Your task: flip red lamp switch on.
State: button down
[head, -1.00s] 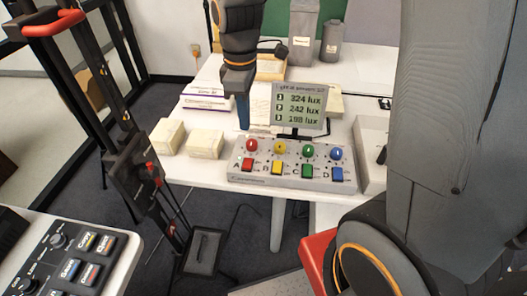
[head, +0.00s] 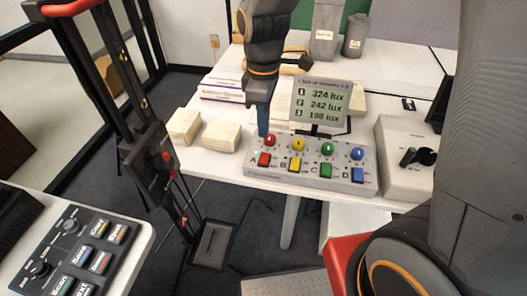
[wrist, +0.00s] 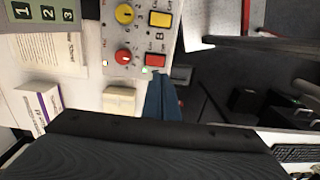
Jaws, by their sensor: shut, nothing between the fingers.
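The control panel (head: 310,177) stands on the white table's front edge with a row of coloured knobs above a row of coloured square switches. The red switch (head: 264,159) is at its left end, marked A, below the red knob (head: 271,140). In the wrist view the red switch (wrist: 155,60) lies just beyond my fingertips. My gripper (head: 263,131) points down with its blue fingers together and empty, just left of the red knob. In the wrist view my gripper (wrist: 163,76) appears close to the panel's edge; whether it touches is unclear.
A display (head: 321,101) reading 324, 242 and 198 lux stands behind the panel. Another button console (head: 75,250) is at the lower left.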

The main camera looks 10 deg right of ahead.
aim_at(265, 158)
notch_tip(265, 158, down, 10)
jog(key=shift+f+p, duration=0.15)
jog(key=shift+p, duration=0.65)
jog(key=shift+s+f, duration=0.15)
jog(key=shift+f, duration=0.05)
jog(key=shift+w+d+r, duration=0.2)
jog(key=shift+w+d, duration=0.05)
jog(key=shift+w, duration=0.5)
jog(key=shift+r, duration=0.15)
notch_tip(265, 158, up, 14)
jog(key=p, duration=0.1)
jog(key=shift+p, duration=0.3)
dwell(0.3)
